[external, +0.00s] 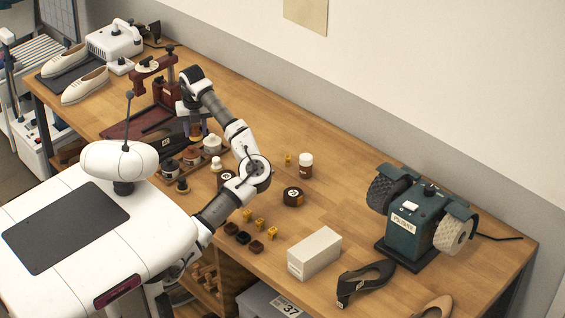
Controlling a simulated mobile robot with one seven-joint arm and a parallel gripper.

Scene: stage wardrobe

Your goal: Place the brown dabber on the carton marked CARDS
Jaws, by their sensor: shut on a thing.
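My gripper (194,126) points down over the rack of jars at the left middle of the bench. It is shut on a small brownish thing, apparently the brown dabber (195,135); the fingers and the dark surroundings partly hide it. I cannot tell whether it is clear of the rack (200,168). A plain white carton (314,252) stands near the bench's front edge, well to the right of my gripper. No marking can be read on its visible sides, and its top looks bare.
Jars with knobbed lids (212,144) stand close around my gripper. A dark red press (150,95) is behind it. Round tins (293,196), a white-capped bottle (306,165) and small yellow and dark blocks (259,224) lie towards the carton. A black shoe (363,282) and green polisher (412,222) are beyond it.

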